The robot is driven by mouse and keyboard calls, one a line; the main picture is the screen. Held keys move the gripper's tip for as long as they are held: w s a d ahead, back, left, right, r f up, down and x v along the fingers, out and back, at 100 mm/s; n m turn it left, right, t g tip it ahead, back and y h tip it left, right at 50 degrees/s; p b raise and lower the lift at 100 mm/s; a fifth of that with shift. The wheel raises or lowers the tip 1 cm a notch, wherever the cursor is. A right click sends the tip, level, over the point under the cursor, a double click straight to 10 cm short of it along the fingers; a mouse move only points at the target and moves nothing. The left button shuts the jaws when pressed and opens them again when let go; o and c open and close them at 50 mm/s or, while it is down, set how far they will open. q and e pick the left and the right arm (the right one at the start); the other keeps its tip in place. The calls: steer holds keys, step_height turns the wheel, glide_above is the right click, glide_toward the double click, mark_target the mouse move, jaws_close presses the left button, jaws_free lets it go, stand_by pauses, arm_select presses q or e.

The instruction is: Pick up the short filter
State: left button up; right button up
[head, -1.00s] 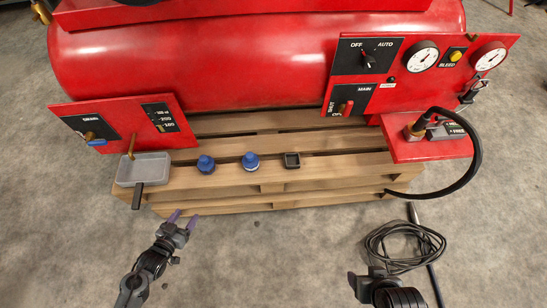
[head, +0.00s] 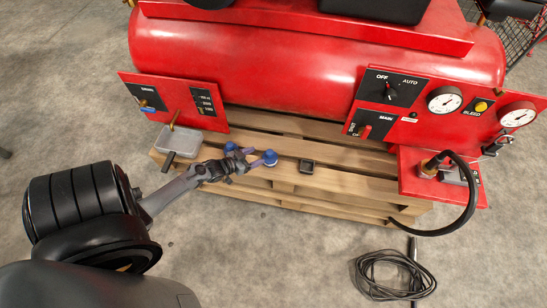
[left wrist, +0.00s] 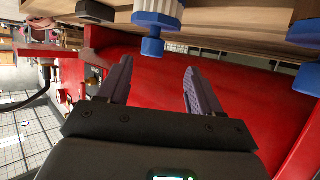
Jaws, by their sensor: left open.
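Two blue filters stand on the wooden pallet (head: 345,185): a left one (head: 230,147) and a right one (head: 270,158) with a pale band. I cannot tell which is the shorter. My left gripper (head: 249,157) is open and empty, its fingers pointing toward the right filter and partly covering both filters. In the left wrist view, which is upside down, the banded filter (left wrist: 155,22) is ahead of the gap between the open fingers (left wrist: 158,80), apart from them. The left filter (left wrist: 308,35) is at the right edge there. My right gripper is out of view.
A small black square cup (head: 307,165) sits right of the filters. A grey tray (head: 180,143) is at the pallet's left end. The red tank (head: 310,70) and its control panels stand behind. A hose (head: 470,205) arches at the right, and a coiled cable (head: 395,275) lies on the floor.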

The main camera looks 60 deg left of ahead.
mark_target(272, 153)
arm_select(q)
steer(key=b+x, duration=0.1)
steer(key=x, duration=0.3)
steer(key=shift+d+f+b, duration=0.15)
steer(key=shift+d+b, duration=0.05)
steer(key=shift+b, duration=0.2)
steer(key=shift+w, duration=0.4)
steer(key=shift+w+f+b, duration=0.4)
steer(key=shift+w+b, duration=0.05)
steer(key=shift+b, duration=0.35)
steer(key=b+x, duration=0.2)
steer(key=x, duration=0.1)
steer(key=shift+w+d, duration=0.15)
steer(key=shift+d, duration=0.2)
steer(key=shift+w+a+b, duration=0.1)
steer(key=shift+w+b, duration=0.3)
steer(key=shift+w, duration=0.1)
steer(key=shift+s, duration=0.15)
steer(key=shift+c, duration=0.8)
steer(key=c, duration=0.9)
